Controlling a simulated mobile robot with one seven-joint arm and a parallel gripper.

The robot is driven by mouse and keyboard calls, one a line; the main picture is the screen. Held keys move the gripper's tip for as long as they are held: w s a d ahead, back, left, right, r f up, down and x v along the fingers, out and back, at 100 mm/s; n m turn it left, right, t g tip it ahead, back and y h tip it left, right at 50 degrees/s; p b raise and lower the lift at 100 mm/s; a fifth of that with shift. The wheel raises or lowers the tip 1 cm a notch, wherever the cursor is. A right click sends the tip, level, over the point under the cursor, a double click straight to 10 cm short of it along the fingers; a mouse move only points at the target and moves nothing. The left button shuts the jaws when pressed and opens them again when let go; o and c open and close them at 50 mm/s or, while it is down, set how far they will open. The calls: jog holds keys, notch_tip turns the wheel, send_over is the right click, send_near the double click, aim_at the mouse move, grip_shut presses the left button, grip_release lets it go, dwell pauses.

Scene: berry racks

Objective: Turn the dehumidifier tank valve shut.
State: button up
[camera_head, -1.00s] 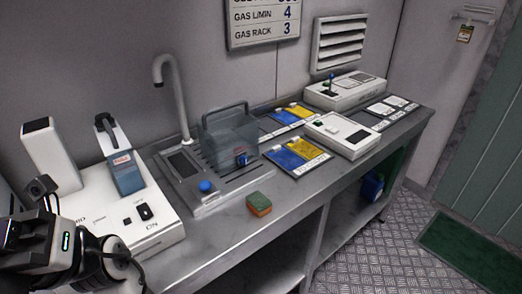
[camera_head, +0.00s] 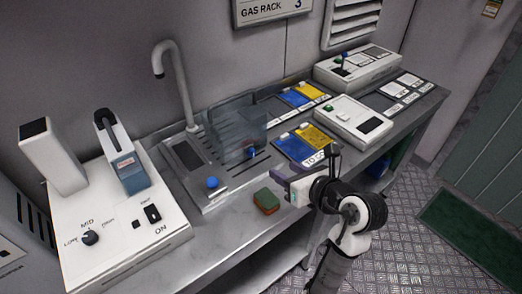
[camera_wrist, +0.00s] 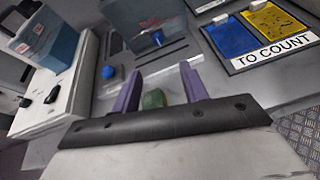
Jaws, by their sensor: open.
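The dehumidifier tank (camera_head: 238,128) is a see-through grey box standing on the steel drain unit below the tap. Its small blue valve (camera_head: 252,152) is low on the front face. In the wrist view the tank (camera_wrist: 140,20) is at the top and the blue valve (camera_wrist: 157,39) is ahead of the fingers. My gripper (camera_wrist: 157,78) is open and empty, its two purple fingers apart. In the head view my gripper (camera_head: 287,181) is at the bench's front edge, to the right of and nearer than the valve, not touching it. The valve's exact angle is too small to tell.
A green and brown sponge (camera_head: 267,201) lies on the bench beside my gripper; it shows between the fingers in the wrist view. A blue knob (camera_head: 212,182) is on the drain unit's front. A white machine (camera_head: 118,225) stands left. Blue and yellow cards (camera_head: 300,146) lie right.

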aim_at(252, 153)
jog(key=p+x, duration=0.2)
jog(key=x, duration=1.1)
jog(key=shift+a, duration=0.2)
grip_shut()
jog(key=shift+f, duration=0.1)
jog(key=n+b, duration=0.1)
jog(key=n+h+b, duration=0.1)
jog(key=b, duration=0.1)
jog(key=shift+a+f+t, duration=0.15)
jog(key=shift+f+t, duration=0.05)
jog(key=shift+t, duration=0.2)
jog(key=n+t+h+b, duration=0.1)
jog(key=n+b, duration=0.2)
jog(key=b, duration=0.1)
jog(key=shift+s+r+t, duration=0.1)
jog(key=shift+t, duration=0.3)
jog(key=shift+r, duration=0.1)
